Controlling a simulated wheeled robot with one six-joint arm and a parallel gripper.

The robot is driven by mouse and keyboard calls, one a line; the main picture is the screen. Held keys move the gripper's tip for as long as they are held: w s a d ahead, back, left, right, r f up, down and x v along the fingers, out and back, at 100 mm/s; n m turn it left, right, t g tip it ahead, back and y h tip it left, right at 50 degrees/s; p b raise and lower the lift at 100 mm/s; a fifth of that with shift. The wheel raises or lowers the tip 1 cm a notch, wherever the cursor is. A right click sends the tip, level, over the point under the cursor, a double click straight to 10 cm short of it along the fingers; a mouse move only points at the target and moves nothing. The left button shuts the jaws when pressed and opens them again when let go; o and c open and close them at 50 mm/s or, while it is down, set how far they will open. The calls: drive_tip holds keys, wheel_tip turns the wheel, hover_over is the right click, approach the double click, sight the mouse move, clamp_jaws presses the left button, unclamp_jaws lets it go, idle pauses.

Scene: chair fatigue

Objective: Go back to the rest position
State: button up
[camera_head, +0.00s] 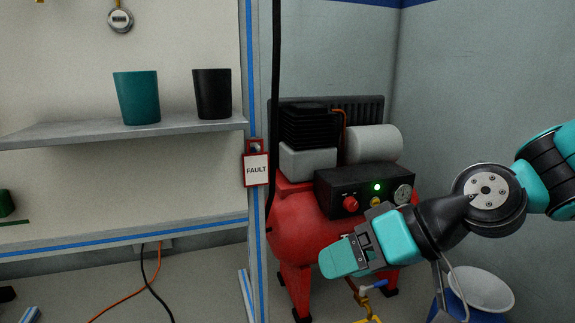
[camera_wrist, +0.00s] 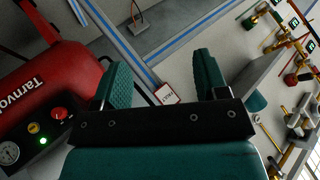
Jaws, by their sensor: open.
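My gripper (camera_head: 345,256) is teal and hangs in front of the red compressor (camera_head: 291,237) in the head view, pointing left. In the wrist view its two teal fingers (camera_wrist: 162,78) stand wide apart with nothing between them. The compressor also shows at the left of the wrist view (camera_wrist: 55,85). Its black control panel (camera_head: 330,190) has a lit green lamp, a red knob and a gauge. My gripper and arm hide part of the tank's lower right side.
A FAULT sign (camera_head: 256,170) hangs on the blue-striped post. A teal cup (camera_head: 137,98) and a black cup (camera_head: 212,94) stand on the shelf (camera_head: 70,133). A white-and-blue bin (camera_head: 482,288) stands at the lower right. Cables lie on the floor. Tools hang at the wrist view's right.

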drive_tip(key=s+d+r+n+g+h+p, duration=0.1)
drive_tip(key=s+d+r+g+h+p, duration=0.1)
drive_tip(key=s+d+r+h+p, duration=0.3)
drive_tip(key=s+d+r+g+h+p, duration=0.1)
drive_tip(key=s+d+r+p, duration=0.15)
drive_tip(key=s, duration=0.45)
wheel_tip(320, 180, up, 36)
drive_tip(key=p, duration=3.4)
drive_tip(key=shift+a+f+p, duration=0.2)
drive_tip(key=shift+a+p, duration=0.1)
drive_tip(key=shift+a, duration=0.15)
